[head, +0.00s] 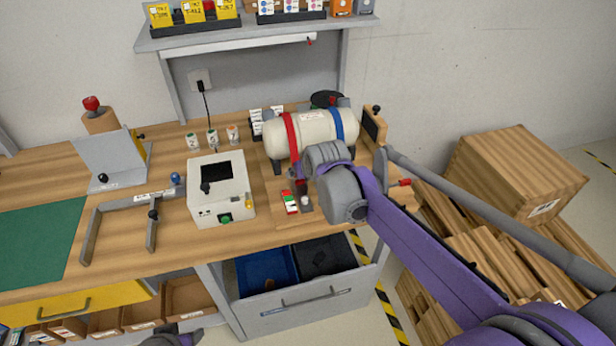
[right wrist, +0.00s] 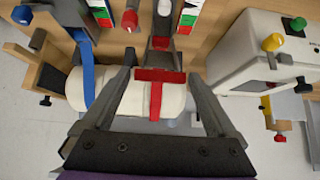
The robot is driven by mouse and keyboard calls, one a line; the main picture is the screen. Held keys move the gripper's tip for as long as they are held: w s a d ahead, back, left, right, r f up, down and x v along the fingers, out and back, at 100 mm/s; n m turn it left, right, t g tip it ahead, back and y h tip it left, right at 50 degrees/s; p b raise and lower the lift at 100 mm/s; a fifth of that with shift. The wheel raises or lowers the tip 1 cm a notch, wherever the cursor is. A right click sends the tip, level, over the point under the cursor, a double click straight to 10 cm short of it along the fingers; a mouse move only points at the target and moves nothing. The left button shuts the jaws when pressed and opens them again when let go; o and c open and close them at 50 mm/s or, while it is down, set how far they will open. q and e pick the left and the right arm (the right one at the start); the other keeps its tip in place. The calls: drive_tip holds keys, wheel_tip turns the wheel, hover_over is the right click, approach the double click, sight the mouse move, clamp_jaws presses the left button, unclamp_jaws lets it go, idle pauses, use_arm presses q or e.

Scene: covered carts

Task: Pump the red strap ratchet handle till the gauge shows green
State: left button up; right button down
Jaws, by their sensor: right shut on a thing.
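The white tank (head: 313,128) lies on the bench under a red strap (head: 291,135) and a blue strap (head: 337,124). In the right wrist view, the red ratchet handle's crossbar (right wrist: 160,75) is between the fingers of my right gripper (right wrist: 160,68), which is shut on it. The red strap (right wrist: 156,102) runs below it over the tank. The red strap's gauge (head: 290,202), with red, white and green bands, stands in front of the tank; its reading is too small to tell. My right wrist hides the handle in the head view. Only part of my left gripper (head: 178,339) shows, fingers unclear.
A white box with a dark screen (head: 220,188) stands left of the gauge. A wooden end block (head: 374,126) is right of the tank. An open drawer (head: 302,302) juts out below the bench. Wooden crates (head: 515,170) stand at the right.

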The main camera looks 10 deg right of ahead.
drive_tip(key=shift+w+r, duration=0.6)
drive_tip(key=shift+w, duration=0.3)
unclamp_jaws()
drive_tip(key=v, duration=1)
drive_tip(key=shift+s+r+p, duration=0.25)
drive_tip(key=shift+p, duration=0.05)
